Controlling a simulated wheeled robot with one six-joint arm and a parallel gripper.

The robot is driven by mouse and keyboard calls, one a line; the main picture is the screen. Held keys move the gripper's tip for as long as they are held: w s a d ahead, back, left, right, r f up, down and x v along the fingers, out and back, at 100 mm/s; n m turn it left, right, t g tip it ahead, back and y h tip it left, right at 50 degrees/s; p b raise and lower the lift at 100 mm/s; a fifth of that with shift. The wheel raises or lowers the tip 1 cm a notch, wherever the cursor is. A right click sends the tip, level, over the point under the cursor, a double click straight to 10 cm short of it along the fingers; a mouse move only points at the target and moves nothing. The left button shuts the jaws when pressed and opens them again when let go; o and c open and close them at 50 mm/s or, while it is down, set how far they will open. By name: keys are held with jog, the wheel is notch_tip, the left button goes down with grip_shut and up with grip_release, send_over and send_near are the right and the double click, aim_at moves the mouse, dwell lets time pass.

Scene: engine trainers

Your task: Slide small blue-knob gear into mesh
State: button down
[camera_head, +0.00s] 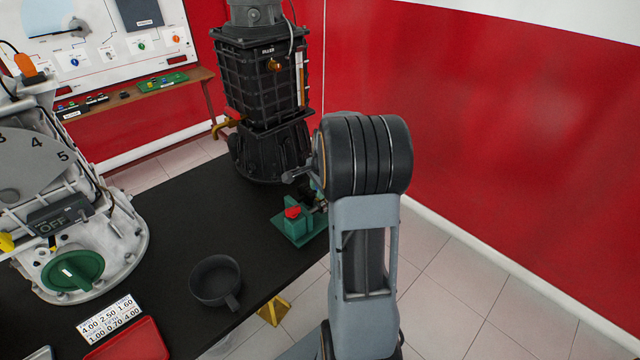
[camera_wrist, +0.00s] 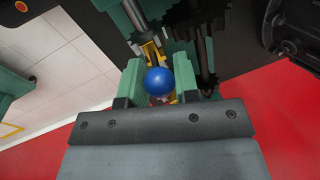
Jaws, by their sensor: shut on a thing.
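The small gear's blue knob (camera_wrist: 159,81) is in the middle of the wrist view, between the fingers of my gripper (camera_wrist: 159,88), which is shut on it. The gear's own body below the knob is mostly hidden. A yellow piece (camera_wrist: 152,52) shows just beyond the knob. Dark toothed gears (camera_wrist: 191,15) on a shaft stand close by at the upper right; whether the teeth touch the small gear cannot be told. In the head view the green gear stand (camera_head: 290,232) with a red knob (camera_head: 292,212) sits at the table's right edge, partly behind my arm.
A tall black machine (camera_head: 262,80) stands behind the stand. A dark cup (camera_head: 215,280), a red tray (camera_head: 130,342) and a white dial machine (camera_head: 75,235) are to the left on the black table (camera_head: 175,215). Open floor lies right of the table.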

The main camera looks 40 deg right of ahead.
jog(key=shift+a, duration=0.15)
jog(key=c, duration=1.1)
grip_release()
jog(key=shift+a, duration=0.15)
jog(key=shift+o, duration=1.2)
notch_tip(320, 180, up, 14)
jog(key=s, duration=0.2)
jog(key=shift+s+f, duration=0.2)
jog(key=shift+s, duration=0.15)
